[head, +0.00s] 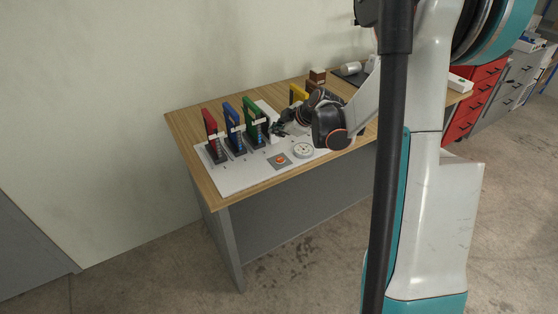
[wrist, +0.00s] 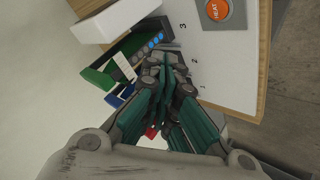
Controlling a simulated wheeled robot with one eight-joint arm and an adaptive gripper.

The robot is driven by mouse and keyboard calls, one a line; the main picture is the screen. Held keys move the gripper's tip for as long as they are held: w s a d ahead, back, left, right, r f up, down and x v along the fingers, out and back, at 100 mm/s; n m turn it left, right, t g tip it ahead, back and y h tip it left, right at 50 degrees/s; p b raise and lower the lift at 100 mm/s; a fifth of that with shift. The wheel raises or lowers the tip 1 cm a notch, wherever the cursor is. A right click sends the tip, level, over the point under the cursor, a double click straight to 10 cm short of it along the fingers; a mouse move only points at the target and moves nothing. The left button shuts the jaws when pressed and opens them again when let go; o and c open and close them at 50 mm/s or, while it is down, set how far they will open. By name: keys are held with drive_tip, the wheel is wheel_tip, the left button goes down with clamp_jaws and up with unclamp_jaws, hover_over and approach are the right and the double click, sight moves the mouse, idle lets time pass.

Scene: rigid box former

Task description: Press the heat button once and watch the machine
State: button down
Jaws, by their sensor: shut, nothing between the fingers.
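The orange heat button (head: 281,159) sits on a grey square plate on the white board, near the table's front edge. In the wrist view the button (wrist: 216,10), lettered HEAT, shows at the top edge. Red (head: 210,122), blue (head: 233,127) and green (head: 253,121) upright frames on dark bases stand in a row on the board. My gripper (head: 277,130) is shut and empty, just right of the green frame and behind the button, apart from the button.
A round white dial (head: 303,150) lies right of the button. A yellow piece (head: 298,93) and a brown box (head: 317,77) stand farther back. A white block (wrist: 118,18) shows in the wrist view. The board's front left (head: 232,182) is clear. Red drawers (head: 475,105) stand beyond the table.

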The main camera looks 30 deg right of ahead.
sight(278, 160)
drive_tip(key=shift+f+b, duration=3.05)
drive_tip(key=shift+f, duration=1.3)
drive_tip(key=shift+f, duration=0.1)
drive_tip(key=shift+f+b, duration=0.3)
drive_tip(key=shift+b, duration=0.1)
drive_tip(key=shift+f+b, duration=0.4)
drive_tip(key=shift+f, duration=0.05)
drive_tip(key=shift+r, duration=0.1)
drive_tip(key=shift+r+p, duration=0.6)
drive_tip(key=shift+r, duration=0.2)
drive_tip(key=shift+r+p, duration=1.7)
drive_tip(key=shift+r, duration=0.85)
